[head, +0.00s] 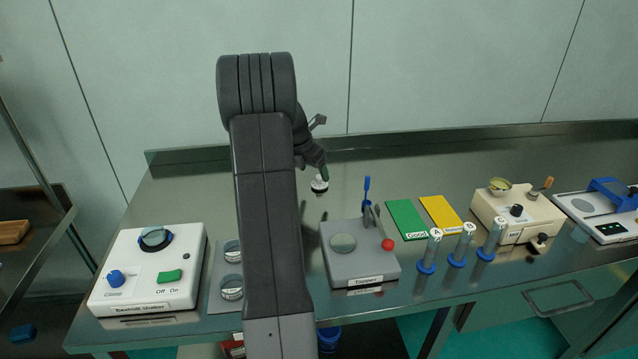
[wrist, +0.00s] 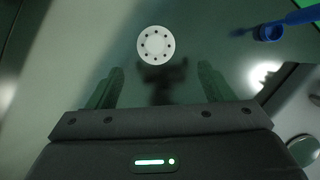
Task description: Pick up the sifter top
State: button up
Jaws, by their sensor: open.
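The sifter top appears to be the small round white disc (wrist: 156,45) with a ring of dark holes, lying on the metal table in the wrist view. In the head view a small white round piece (head: 319,184) shows on the table just below my gripper (head: 322,172). In the wrist view my gripper (wrist: 158,88) is open and empty, its two fingers apart. The disc lies ahead of the fingertips and between their lines, with a visible gap. My arm hides part of the table in the head view.
A grey tapper (head: 362,272) stands in front, with a blue tool (head: 367,188) behind it. A white sieve shaker (head: 185,262) is at left, with metal rings (head: 232,288) beside it. Green (head: 406,219) and yellow (head: 440,213) mats lie right.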

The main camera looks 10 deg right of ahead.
aim_at(317, 185)
jog(key=shift+d+f, duration=0.15)
jog(key=shift+f, duration=0.35)
jog(key=shift+w+p+x, duration=0.25)
jog(key=shift+x, duration=1.05)
jog(key=shift+w+p+x, duration=0.2)
jog(key=shift+x, duration=1.15)
jog(key=shift+r, duration=0.15)
jog(key=c, duration=1)
